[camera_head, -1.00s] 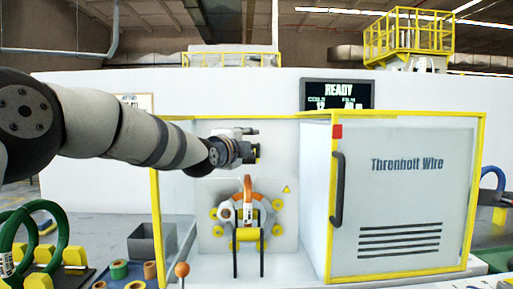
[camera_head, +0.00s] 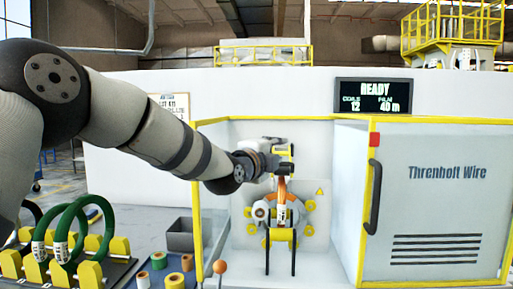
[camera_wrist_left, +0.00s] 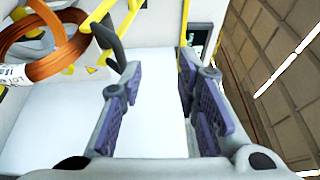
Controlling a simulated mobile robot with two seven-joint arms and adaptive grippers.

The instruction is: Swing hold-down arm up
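A copper-orange coil (camera_head: 281,190) with a white tag stands in the open bay of the wrapping machine; it also shows at the upper left of the left wrist view (camera_wrist_left: 45,62). A yellow bar with a black grip (camera_wrist_left: 108,42), apparently the hold-down arm, lies beside the coil, left of my fingers. In the head view, a yellow crosspiece with two black rods (camera_head: 267,252) shows in front of the coil. My left gripper (camera_head: 288,160) is just above the coil. In the wrist view its fingers (camera_wrist_left: 160,75) are open with nothing between them. My right gripper is out of view.
The machine's closed cabinet door (camera_head: 436,215) with a black handle (camera_head: 373,198) is right of the bay.

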